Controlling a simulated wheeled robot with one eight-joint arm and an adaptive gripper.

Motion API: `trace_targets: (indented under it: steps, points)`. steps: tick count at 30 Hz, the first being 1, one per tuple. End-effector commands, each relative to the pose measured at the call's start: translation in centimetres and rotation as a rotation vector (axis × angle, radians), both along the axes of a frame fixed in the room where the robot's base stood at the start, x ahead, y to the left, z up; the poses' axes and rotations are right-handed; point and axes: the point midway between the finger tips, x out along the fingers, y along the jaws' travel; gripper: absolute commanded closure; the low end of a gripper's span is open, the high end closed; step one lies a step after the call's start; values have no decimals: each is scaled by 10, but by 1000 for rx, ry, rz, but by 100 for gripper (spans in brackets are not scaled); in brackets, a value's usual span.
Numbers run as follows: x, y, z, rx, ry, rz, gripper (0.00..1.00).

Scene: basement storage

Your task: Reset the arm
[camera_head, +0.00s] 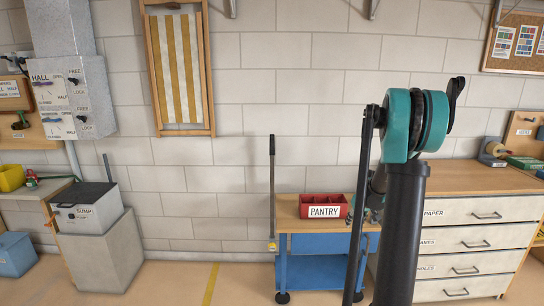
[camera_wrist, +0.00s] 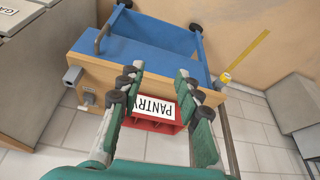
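My arm rises at the right of the head view, bent at a teal joint, its lower links standing in front of the cart's right side. My gripper (camera_wrist: 162,82) is open in the wrist view, its two green fingers apart. In the head view it is mostly hidden behind my arm links. A red bin labelled PANTRY (camera_head: 322,200) sits on a small wheeled cart (camera_head: 300,242) with a wooden top. In the wrist view, which looks upside down, the bin (camera_wrist: 158,124) shows between and beyond the fingers. I cannot tell whether they touch it.
A drawer cabinet (camera_head: 478,240) stands right of the cart, close behind my arm. A dark pole (camera_head: 272,190) stands at the cart's left. A grey SUMP box (camera_head: 88,207) is on a block further left. The floor between block and cart is clear.

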Motion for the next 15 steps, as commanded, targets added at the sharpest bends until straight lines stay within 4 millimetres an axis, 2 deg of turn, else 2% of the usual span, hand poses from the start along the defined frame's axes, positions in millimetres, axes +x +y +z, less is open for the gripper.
trace_targets:
  steps: [1, 6, 15]
  points:
    - [-14, 12, 8, 0, 1, -2, 66]
    - [-57, 44, 26, -1, 4, -19, 66]
    - [-141, 93, 44, -3, 4, -48, 66]
